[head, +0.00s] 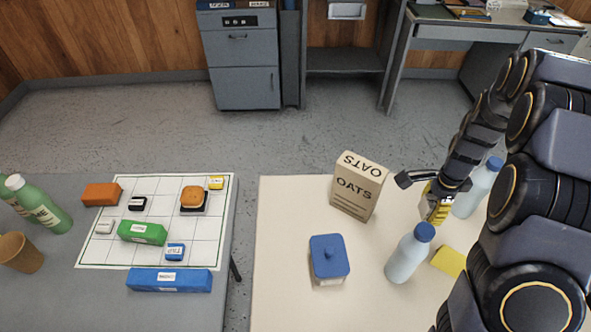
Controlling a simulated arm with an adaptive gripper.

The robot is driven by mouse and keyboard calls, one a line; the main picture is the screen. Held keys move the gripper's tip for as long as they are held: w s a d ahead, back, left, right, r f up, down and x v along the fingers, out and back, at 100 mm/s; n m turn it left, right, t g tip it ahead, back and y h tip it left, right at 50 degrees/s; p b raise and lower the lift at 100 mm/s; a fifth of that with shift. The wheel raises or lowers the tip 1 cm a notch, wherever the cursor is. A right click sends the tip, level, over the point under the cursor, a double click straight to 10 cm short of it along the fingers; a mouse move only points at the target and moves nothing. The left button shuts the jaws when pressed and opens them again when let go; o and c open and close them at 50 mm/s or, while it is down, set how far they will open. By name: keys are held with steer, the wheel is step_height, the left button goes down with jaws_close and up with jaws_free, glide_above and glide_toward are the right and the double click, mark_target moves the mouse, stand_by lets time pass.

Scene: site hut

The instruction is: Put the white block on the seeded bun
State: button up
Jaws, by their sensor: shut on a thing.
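My gripper (437,202) is over the cream right table, far from both. It is shut on a small yellow thing (436,213) with darker marks, partly hidden by the fingers. I cannot tell whether that thing touches the table.
An oats box (350,195), blue-capped bottles (405,258), a blue lidded container (329,258) and a yellow block (448,262) surround my gripper. Green, orange, black and blue blocks share the left table with green bottles (48,212) and a brown cup (20,252). A gap separates the tables.

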steer(key=r, duration=1.1)
steer(key=shift+w+a+r, duration=0.2)
steer(key=shift+a, duration=0.05)
steer(key=w+a+n, duration=0.1)
steer(key=a, duration=0.2)
steer(key=w+a+n, duration=0.2)
steer(key=a, duration=0.1)
steer(key=w+a+n, duration=0.1)
steer(key=w+a, duration=0.1)
steer(key=a, duration=0.2)
steer(key=shift+n, duration=0.3)
steer(key=s+a+n, duration=0.2)
steer(key=a+n, duration=0.5)
steer(key=a, duration=1.1)
steer(key=s+a+n, duration=0.2)
steer(key=a+n, duration=0.5)
steer(key=a, duration=1.1)
glide_above(190, 191)
steer(key=shift+f, duration=7.5)
steer(key=shift+s+f, duration=0.1)
steer(key=shift+f, duration=1.5)
